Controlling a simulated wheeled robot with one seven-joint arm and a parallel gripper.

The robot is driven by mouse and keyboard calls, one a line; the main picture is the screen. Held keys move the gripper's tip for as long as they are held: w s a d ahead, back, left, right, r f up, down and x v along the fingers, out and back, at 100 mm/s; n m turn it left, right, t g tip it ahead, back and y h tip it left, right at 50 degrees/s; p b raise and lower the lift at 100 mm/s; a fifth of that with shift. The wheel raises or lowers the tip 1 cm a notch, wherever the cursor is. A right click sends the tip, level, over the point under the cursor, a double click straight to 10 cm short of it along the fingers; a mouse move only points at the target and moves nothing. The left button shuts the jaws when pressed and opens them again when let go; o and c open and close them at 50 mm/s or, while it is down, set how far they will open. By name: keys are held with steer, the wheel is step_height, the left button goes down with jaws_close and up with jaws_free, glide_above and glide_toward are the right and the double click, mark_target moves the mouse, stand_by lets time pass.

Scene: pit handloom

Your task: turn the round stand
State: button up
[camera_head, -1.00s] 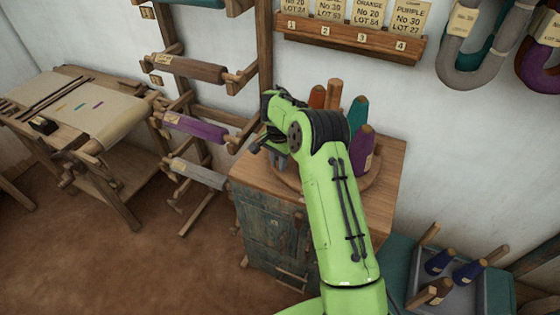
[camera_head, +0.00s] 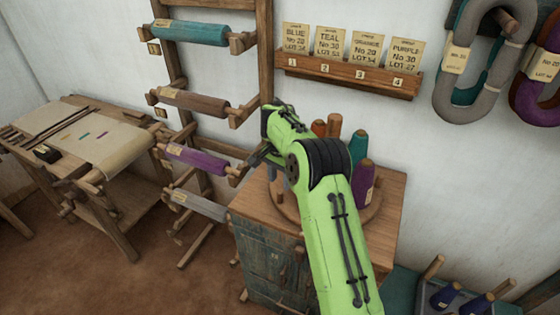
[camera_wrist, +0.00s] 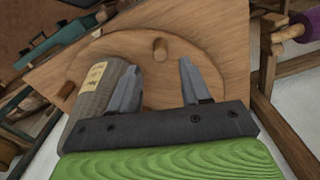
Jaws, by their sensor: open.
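The round stand (camera_head: 283,208) is a wooden disc on top of a cabinet. It carries an orange cone (camera_head: 318,128), a teal cone (camera_head: 359,148), a purple cone (camera_head: 364,178) and a bare-looking wooden peg (camera_head: 334,125). My arm hides part of it. In the wrist view the disc (camera_wrist: 195,50) shows with a short peg (camera_wrist: 160,47) beyond the fingertips. A grey cone with a paper label (camera_wrist: 106,92) stands just left of the left finger; I cannot tell whether they touch. My gripper (camera_wrist: 157,68) is open over the disc, with nothing between its fingers.
The cabinet top (camera_head: 392,190) has bare wood right of the stand. A rack of coloured rolls (camera_head: 190,33) stands close on the left, near my wrist. A card shelf (camera_head: 345,75) hangs on the wall behind. A crate with cones (camera_head: 450,297) is at lower right.

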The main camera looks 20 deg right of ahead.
step_height(320, 180, up, 8)
steer(key=p, duration=0.1)
steer(key=shift+r+p, duration=0.25)
steer(key=shift+p, duration=0.05)
steer(key=s+a+r+n+t+h, duration=0.1)
steer(key=s+r+n, duration=0.2)
steer(key=s+r, duration=0.4)
steer(key=s+a+r+n+t, duration=0.1)
steer(key=s+r+n+t, duration=0.1)
steer(key=s+r, duration=0.5)
steer(key=s+a+f+n+t, duration=0.1)
steer(key=s+n, duration=0.1)
steer(key=s, duration=0.5)
steer(key=s+a+f+n, duration=0.1)
steer(key=s+f+n, duration=0.1)
steer(key=s, duration=0.5)
steer(key=s+a+f+n+t+y, duration=0.1)
steer(key=s+a+n, duration=0.1)
steer(key=s, duration=0.5)
steer(key=shift+s+f+n+t, duration=0.2)
steer(key=shift+f+n+t, duration=0.1)
steer(key=shift+f, duration=0.1)
